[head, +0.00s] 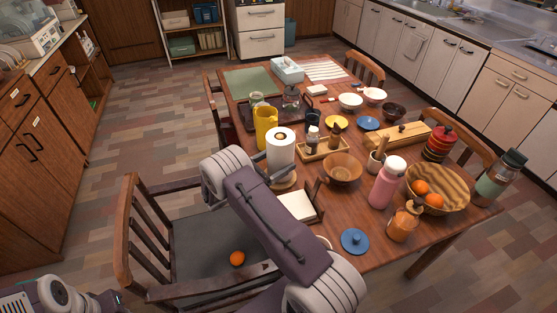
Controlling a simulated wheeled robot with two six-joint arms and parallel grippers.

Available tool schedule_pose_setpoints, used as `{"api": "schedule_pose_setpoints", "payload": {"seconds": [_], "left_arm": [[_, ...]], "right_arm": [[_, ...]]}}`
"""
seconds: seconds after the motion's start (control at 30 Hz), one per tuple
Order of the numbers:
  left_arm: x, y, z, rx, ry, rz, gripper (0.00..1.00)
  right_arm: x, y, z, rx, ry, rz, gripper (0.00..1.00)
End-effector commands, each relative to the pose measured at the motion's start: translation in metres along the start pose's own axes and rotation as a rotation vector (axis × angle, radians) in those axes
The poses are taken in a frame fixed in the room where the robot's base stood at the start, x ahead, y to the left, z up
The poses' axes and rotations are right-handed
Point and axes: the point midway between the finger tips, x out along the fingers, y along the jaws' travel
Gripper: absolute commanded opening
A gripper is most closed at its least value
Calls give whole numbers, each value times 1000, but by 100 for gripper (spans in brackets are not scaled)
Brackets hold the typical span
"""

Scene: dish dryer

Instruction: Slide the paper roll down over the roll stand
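The white paper roll (281,156) stands upright near the middle of the table's left side. A dark brownish core shows at its top. A round wooden base (289,184), apparently the roll stand's, shows at the roll's lower end, partly covered by my arm. I cannot tell whether a post runs inside the roll or whether the roll rests fully on the base. A large purple and white link of my arm crosses the foreground in front of the base.
A yellow pitcher (265,127) stands behind the roll. A wooden tray (323,152) with bottles and a wooden bowl (342,171) are to the right. The table (380,245) is crowded.

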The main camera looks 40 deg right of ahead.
Motion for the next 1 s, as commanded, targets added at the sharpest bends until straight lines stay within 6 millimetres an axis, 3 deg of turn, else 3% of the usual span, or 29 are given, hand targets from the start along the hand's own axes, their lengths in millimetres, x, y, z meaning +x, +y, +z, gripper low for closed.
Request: {"api": "schedule_pose_setpoints", "payload": {"seconds": [1.0], "left_arm": [[8, 0, 1, 0, 0, 0, 36]], "right_arm": [[0, 0, -10, 1, -1, 0, 37]]}}
